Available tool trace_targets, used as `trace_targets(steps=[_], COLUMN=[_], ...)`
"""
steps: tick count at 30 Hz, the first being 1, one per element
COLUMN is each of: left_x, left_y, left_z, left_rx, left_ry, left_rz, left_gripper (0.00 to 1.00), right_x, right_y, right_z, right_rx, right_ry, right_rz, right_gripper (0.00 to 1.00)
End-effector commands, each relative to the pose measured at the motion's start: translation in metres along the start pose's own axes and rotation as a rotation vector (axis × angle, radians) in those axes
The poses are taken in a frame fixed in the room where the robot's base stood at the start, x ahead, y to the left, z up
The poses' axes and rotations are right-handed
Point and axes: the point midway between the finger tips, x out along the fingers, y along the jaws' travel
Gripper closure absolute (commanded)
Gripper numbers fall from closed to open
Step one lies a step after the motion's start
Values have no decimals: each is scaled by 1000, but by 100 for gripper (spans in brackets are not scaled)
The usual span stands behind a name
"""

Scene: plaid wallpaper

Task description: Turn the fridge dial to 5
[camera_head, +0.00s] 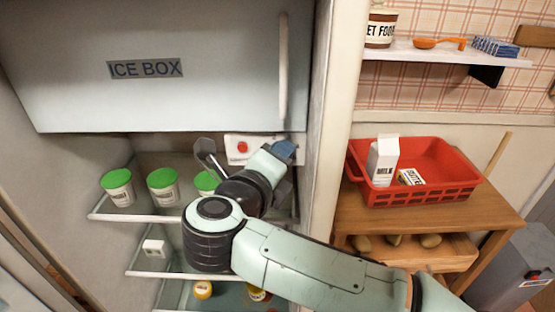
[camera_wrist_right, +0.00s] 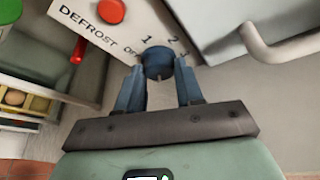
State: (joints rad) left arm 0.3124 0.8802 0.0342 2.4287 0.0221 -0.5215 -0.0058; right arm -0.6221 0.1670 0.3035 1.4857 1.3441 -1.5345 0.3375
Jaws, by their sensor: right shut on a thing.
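The fridge dial (camera_wrist_right: 157,58) is a small blue knob on a white control panel (camera_wrist_right: 92,18). In the right wrist view the marks OFF, 1, 2 and part of another number show around its rim; which mark it points to I cannot tell. My right gripper (camera_wrist_right: 158,80) is shut on the dial, with one blue finger on each side. In the head view the same panel (camera_head: 265,140) is at the top of the open fridge compartment, under the ice box door. My right wrist covers part of it there. My left gripper is not in view.
A red DEFROST button (camera_head: 242,146) is left of the dial. The ice box door (camera_head: 200,60) with its vertical handle (camera_head: 283,65) is just above. Green-lidded tubs (camera_head: 117,187) stand on the glass shelf. A red basket (camera_head: 430,180) sits on the wooden table at right.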

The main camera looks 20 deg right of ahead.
Motion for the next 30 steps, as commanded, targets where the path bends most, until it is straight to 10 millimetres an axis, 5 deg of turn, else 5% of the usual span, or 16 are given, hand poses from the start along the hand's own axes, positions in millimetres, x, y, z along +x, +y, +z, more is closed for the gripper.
trace_targets(steps=[14,15,16,30], left_x=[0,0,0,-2], left_y=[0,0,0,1], left_z=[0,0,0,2], left_rx=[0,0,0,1], left_ry=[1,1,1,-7], left_rz=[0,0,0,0], left_gripper=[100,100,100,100], right_x=[2,2,2,-15], right_y=[0,0,0,0], right_z=[-1,-1,-1,1], right_rx=[10,10,10,9], right_ry=[3,3,3,-4], right_rz=[4,4,4,6], right_gripper=[94,51,41,39])
